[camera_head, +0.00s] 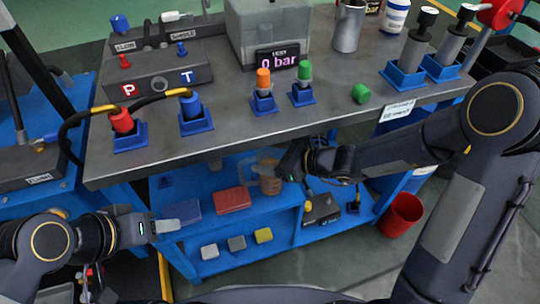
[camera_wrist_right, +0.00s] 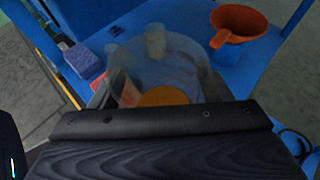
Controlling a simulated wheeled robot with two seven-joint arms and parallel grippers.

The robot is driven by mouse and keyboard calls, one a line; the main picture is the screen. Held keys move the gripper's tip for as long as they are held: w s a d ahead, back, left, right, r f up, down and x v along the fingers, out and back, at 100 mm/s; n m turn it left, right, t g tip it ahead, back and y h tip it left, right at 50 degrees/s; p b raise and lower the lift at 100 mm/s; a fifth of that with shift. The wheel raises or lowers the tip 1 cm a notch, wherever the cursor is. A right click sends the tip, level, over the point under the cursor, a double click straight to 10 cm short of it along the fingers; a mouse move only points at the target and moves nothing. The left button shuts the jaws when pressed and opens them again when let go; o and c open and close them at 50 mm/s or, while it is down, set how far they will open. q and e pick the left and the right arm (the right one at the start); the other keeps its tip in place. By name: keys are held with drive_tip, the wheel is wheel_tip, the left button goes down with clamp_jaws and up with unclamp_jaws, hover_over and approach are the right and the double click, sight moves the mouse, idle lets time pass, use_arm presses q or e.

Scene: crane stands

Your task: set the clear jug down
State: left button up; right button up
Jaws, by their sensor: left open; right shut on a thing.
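The clear jug (camera_head: 268,181) with amber liquid is at the blue shelf beneath the grey worktop. My right gripper (camera_head: 284,170) is shut on it from the right. In the right wrist view the jug (camera_wrist_right: 190,72) fills the middle, with the liquid low in it, and the blue shelf surface (camera_wrist_right: 262,72) shows around it. I cannot tell whether its base touches the shelf. The gripper's dark body hides the near part of the jug. My left gripper (camera_head: 172,224) is open and empty at the shelf's left front, close to a blue pad (camera_head: 183,212).
The worktop edge (camera_head: 290,136) overhangs the shelf closely above my right gripper. A red pad (camera_head: 232,200) lies left of the jug. An orange funnel (camera_wrist_right: 240,22) stands beside it in the wrist view. A red bucket (camera_head: 401,214) is on the floor at right.

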drive_tip(key=shift+f, duration=0.2)
drive_tip(key=o, duration=1.4)
drive_tip(key=shift+c, duration=0.2)
drive_tip(key=shift+s+d+r+p, duration=0.1)
drive_tip(key=shift+d+r+p, duration=0.1)
drive_tip(key=shift+r+p, duration=0.15)
drive_tip(key=s+d+p, duration=0.3)
drive_tip(key=s+d, duration=0.2)
drive_tip(key=d, duration=0.5)
drive_tip(key=s+d+r+n+g+h, duration=0.2)
drive_tip(key=s+r+n+g, duration=0.1)
drive_tip(key=s+r+n, duration=0.85)
drive_tip(key=s+d+n+t+h, duration=0.2)
drive_tip(key=s+d+n+h, duration=0.4)
drive_tip(key=n, duration=0.4)
drive_tip(key=shift+s+d+f+t, duration=0.2)
drive_tip(key=shift+d+t, duration=0.2)
drive_tip(key=shift+d, duration=0.4)
